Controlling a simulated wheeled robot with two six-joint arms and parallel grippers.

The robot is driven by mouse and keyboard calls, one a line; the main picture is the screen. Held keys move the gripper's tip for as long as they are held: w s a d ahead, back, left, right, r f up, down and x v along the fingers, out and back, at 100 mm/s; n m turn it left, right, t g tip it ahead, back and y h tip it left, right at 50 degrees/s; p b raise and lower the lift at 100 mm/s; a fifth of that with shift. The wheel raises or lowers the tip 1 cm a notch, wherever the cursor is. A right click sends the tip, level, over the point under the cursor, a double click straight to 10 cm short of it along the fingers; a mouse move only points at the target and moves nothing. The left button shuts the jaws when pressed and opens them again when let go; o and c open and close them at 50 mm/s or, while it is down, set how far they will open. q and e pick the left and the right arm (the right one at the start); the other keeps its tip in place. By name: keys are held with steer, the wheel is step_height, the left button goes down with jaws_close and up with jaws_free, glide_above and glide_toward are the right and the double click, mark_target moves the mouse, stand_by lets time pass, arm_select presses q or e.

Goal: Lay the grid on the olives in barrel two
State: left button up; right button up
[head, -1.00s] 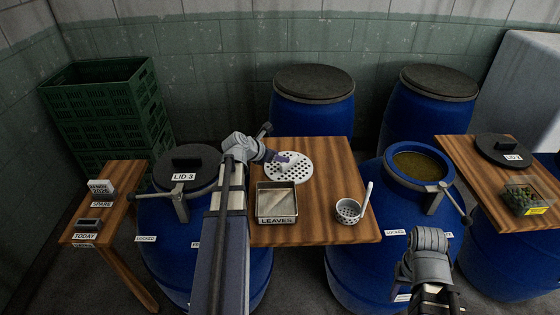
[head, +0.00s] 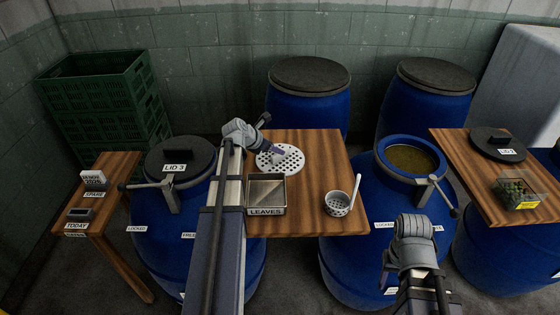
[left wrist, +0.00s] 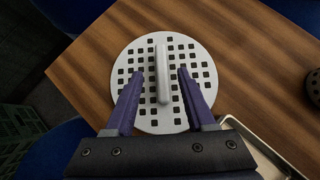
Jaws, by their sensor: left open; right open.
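The grid (head: 291,158) is a round white plate with square holes, lying flat on the middle wooden table. In the left wrist view the grid (left wrist: 181,108) has a raised bar handle (left wrist: 162,75) across its middle. My left gripper (head: 272,153) is open over the grid, and in the left wrist view its fingers (left wrist: 159,72) stand on either side of the handle, apart from it. The open blue barrel (head: 381,185) at the right holds brownish-green contents, the olives (head: 411,158). My right gripper (head: 390,280) is in front of this barrel, empty; its fingertips are small in view.
A metal LEAVES tray (head: 265,211) and a white perforated ladle cup (head: 338,203) stand on the middle table (head: 310,215). A closed LID 3 barrel (head: 178,160) is at the left. A loose lid (head: 497,145) and a small olive tub (head: 515,190) are on the right table.

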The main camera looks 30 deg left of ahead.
mark_target(280, 156)
arm_select(q)
steer(key=b+x, duration=0.1)
steer(key=x, duration=0.1)
steer(key=b+x, duration=0.2)
steer(key=x, duration=0.1)
steer(key=shift+s+f, duration=0.25)
steer(key=shift+d+r, duration=0.1)
jaws_close()
stand_by(0.3)
